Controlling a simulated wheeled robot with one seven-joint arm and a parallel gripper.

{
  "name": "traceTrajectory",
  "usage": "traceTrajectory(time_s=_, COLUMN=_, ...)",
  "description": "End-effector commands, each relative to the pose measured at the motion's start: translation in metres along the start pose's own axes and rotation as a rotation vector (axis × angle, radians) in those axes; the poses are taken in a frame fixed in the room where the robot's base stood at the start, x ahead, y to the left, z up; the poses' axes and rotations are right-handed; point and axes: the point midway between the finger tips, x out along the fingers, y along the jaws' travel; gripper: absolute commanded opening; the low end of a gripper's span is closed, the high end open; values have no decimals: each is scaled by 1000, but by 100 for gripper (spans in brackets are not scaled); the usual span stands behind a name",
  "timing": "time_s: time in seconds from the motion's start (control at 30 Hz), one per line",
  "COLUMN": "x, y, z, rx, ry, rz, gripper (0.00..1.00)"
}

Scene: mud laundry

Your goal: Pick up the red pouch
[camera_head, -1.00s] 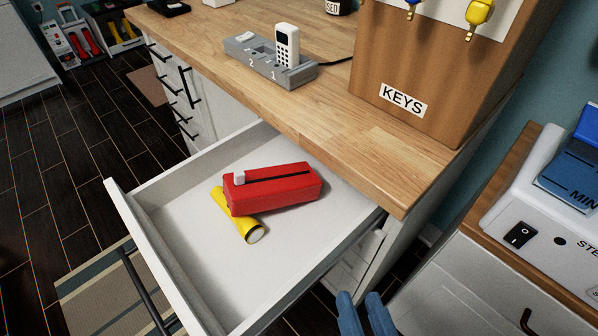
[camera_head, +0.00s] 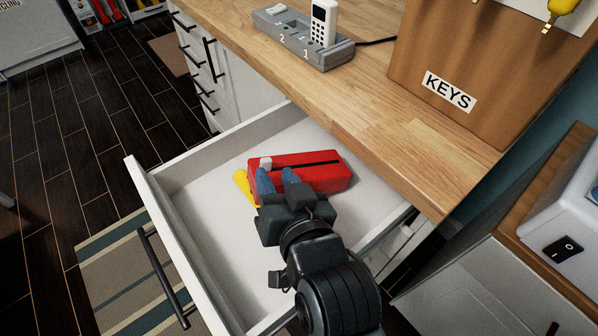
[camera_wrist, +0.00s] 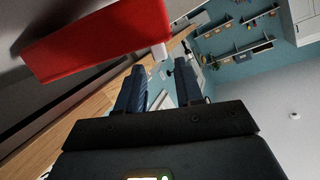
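The red pouch (camera_head: 318,172) lies in the open white drawer (camera_head: 205,207). It has a dark zip line along its top and a white tab at its left end. My gripper (camera_head: 278,182) is over the drawer, its blue fingers at the near left side of the pouch, partly covering it. In the wrist view the pouch (camera_wrist: 95,45) is at upper left, beyond the fingers (camera_wrist: 163,92). The fingers are apart with nothing between them. Whether they touch the pouch I cannot tell. The yellow flashlight (camera_head: 243,187) lies at the pouch's left, mostly hidden by my gripper.
The wooden counter (camera_head: 370,115) overhangs the back of the drawer. On it stand a grey cradle (camera_head: 300,42) with a white handset (camera_head: 323,22) and a wooden KEYS box (camera_head: 470,60). The drawer's front panel and handle (camera_head: 163,278) face the striped rug (camera_head: 110,265).

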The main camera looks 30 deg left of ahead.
Motion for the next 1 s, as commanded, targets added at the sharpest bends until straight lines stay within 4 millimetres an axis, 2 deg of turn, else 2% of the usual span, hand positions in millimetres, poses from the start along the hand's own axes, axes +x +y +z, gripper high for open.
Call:
traceTrajectory(time_s=0.13, x=13, y=0, z=0, rx=-1, ry=0, rz=0, gripper=36)
traceTrajectory(time_s=0.43, x=55, y=0, z=0, rx=-2, ry=0, rz=0, gripper=36)
traceTrajectory(time_s=0.77, x=61, y=0, z=0, rx=0, ry=0, rz=1, gripper=36)
traceTrajectory(time_s=1.0, x=61, y=0, z=0, rx=0, ry=0, rz=1, gripper=13)
